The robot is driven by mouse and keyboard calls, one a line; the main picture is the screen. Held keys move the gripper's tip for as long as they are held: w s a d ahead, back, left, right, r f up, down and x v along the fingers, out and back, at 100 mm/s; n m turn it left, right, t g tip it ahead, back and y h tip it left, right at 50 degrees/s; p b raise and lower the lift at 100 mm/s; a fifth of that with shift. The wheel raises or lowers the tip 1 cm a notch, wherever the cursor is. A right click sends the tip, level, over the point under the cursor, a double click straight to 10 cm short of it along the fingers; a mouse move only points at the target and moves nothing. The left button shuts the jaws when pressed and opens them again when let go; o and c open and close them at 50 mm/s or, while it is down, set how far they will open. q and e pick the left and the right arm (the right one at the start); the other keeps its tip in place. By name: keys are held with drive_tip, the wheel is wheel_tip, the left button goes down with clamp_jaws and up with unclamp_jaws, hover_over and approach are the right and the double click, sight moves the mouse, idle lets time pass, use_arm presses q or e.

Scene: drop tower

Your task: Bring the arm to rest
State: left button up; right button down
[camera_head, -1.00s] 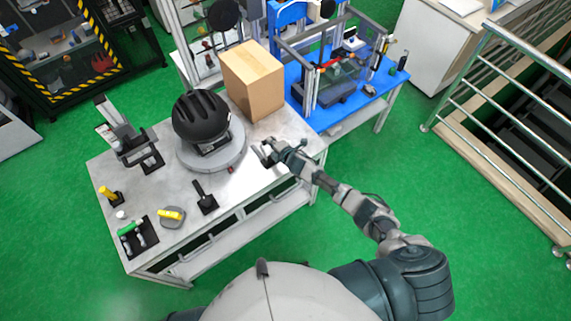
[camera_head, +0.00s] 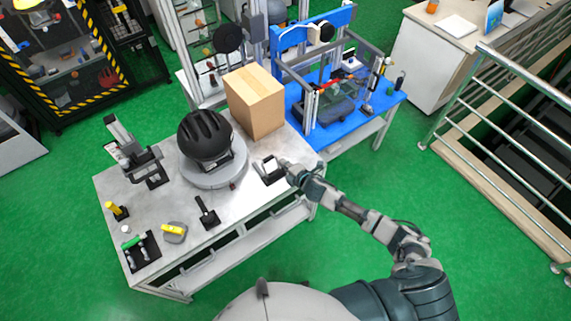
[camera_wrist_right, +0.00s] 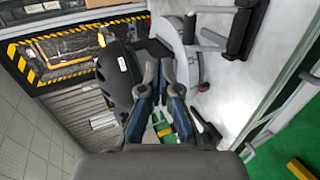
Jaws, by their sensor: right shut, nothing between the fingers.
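My right gripper (camera_head: 284,164) is shut and empty at the right end of the metal table (camera_head: 232,205), beside a small black stand with a white piece (camera_head: 269,168). I cannot tell whether it touches the stand. In the right wrist view the gripper's two fingers (camera_wrist_right: 163,68) are together with nothing between them. The black helmet (camera_head: 205,135) sits on a round grey base on the table; in the right wrist view the helmet (camera_wrist_right: 117,72) is just left of the fingers. My left gripper is not in view.
A cardboard box (camera_head: 257,103) stands at the table's back right corner. A blue table (camera_head: 352,131) with a framed machine adjoins it. Small tools, including a yellow one (camera_head: 174,230), lie at the front left. A metal railing (camera_head: 492,118) is at right. Green floor is clear between.

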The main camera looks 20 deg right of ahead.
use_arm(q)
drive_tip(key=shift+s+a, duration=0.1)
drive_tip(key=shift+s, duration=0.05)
use_arm(e)
drive_tip(key=shift+s+r, duration=0.45)
drive_tip(key=shift+s, duration=0.05)
